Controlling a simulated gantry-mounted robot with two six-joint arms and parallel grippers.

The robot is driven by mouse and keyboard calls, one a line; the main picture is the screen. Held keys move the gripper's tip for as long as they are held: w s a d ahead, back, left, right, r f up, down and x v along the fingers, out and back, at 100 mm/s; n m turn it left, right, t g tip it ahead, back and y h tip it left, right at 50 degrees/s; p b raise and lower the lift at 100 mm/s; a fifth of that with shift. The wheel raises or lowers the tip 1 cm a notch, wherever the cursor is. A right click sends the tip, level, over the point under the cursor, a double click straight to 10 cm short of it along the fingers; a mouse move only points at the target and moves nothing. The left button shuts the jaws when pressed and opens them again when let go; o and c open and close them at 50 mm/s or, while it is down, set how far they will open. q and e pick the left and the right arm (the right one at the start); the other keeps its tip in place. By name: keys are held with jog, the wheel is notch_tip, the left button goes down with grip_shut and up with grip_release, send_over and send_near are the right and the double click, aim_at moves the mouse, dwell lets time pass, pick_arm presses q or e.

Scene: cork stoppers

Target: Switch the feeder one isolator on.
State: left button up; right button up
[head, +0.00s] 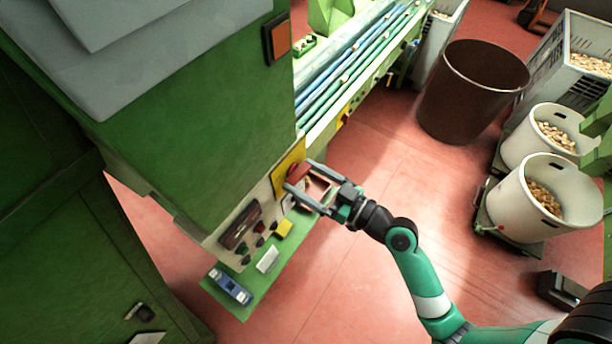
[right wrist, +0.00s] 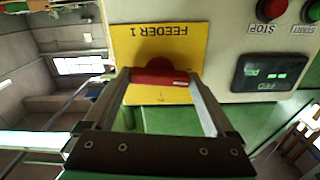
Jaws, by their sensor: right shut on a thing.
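The feeder one isolator is a red rotary handle (right wrist: 158,77) on a yellow plate (right wrist: 128,40) lettered "FEEDER 1", which appears upside down in the right wrist view. The handle lies crosswise in that view. In the head view the red handle (head: 298,171) and yellow plate (head: 286,160) are on the green machine's front panel. My right gripper (head: 291,177) is shut on the handle, one finger at each end of it, as the right wrist view also shows. The lower part of the plate is partly hidden by the handle and fingers. My left gripper is not in view.
A red STOP button (right wrist: 271,9), a green START button (right wrist: 313,12) and a dark display (right wrist: 272,72) sit beside the plate. Below the panel, a green shelf (head: 249,297) holds a blue object (head: 230,287). A brown bin (head: 472,92) and white tubs (head: 540,205) stand right.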

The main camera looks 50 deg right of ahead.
jog(key=m+p, duration=0.1)
jog(key=m, duration=0.3)
jog(key=m+p, duration=0.1)
jog(key=m, duration=0.3)
jog(key=shift+r+m, duration=0.1)
jog(key=shift+m, duration=0.3)
jog(key=m+p, duration=0.1)
jog(key=m, duration=0.3)
jog(key=shift+m+p, duration=0.3)
jog(key=shift+p, duration=0.1)
jog(key=shift+m+p, duration=0.5)
jog(key=shift+m, duration=1.1)
jog(key=o, duration=1.1)
jog(key=shift+c, duration=0.2)
